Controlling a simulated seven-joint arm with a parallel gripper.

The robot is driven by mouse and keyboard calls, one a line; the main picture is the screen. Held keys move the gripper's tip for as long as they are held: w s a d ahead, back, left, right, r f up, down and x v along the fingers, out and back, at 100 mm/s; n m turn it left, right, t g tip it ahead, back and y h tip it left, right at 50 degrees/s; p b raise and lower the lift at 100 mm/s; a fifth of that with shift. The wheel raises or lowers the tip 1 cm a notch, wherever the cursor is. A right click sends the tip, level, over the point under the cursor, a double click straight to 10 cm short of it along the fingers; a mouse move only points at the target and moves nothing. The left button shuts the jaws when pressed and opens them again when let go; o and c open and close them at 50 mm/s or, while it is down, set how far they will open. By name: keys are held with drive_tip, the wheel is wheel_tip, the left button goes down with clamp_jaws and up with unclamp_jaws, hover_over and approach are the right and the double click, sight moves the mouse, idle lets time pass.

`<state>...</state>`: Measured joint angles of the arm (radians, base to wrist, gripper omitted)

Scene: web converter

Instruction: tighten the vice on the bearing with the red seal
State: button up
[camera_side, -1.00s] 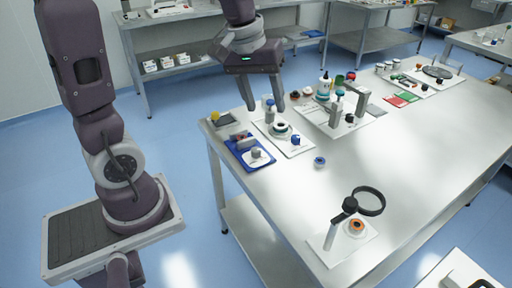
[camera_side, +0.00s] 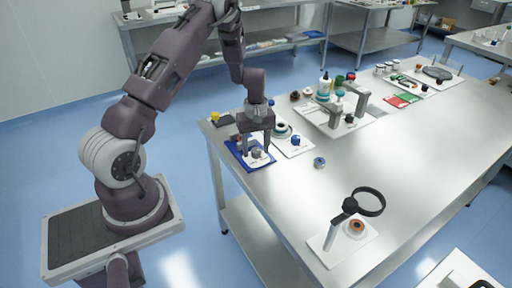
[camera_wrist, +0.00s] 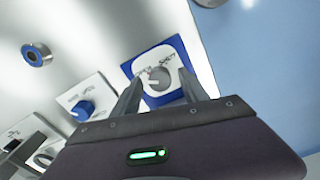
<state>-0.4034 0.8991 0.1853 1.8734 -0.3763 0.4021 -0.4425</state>
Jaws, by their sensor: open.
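My gripper (camera_side: 256,150) points down over the blue plate (camera_side: 234,150) at the table's near left corner. Its fingers are open. In the wrist view, my gripper (camera_wrist: 160,73) has one finger on each side of the grey knob (camera_wrist: 159,80); I cannot tell whether they touch it. The knob sits on a white label with blurred lettering. A ring with an orange-red seal (camera_side: 357,226) lies on a white card under a magnifier at the front right. No vice jaws closed on a red-sealed bearing can be made out; my gripper hides part of the blue plate.
A loose blue-sealed bearing (camera_side: 319,162) lies on the bare table. The magnifier (camera_side: 369,201) stands at front right. Bottles and posts stand further back.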

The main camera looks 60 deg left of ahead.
sight(256, 150)
clamp_jaws()
drive_tip(key=m, duration=0.3)
drive_tip(key=shift+m, duration=0.3)
unclamp_jaws()
drive_tip(key=shift+r, duration=0.15)
wheel_tip(256, 150, up, 7)
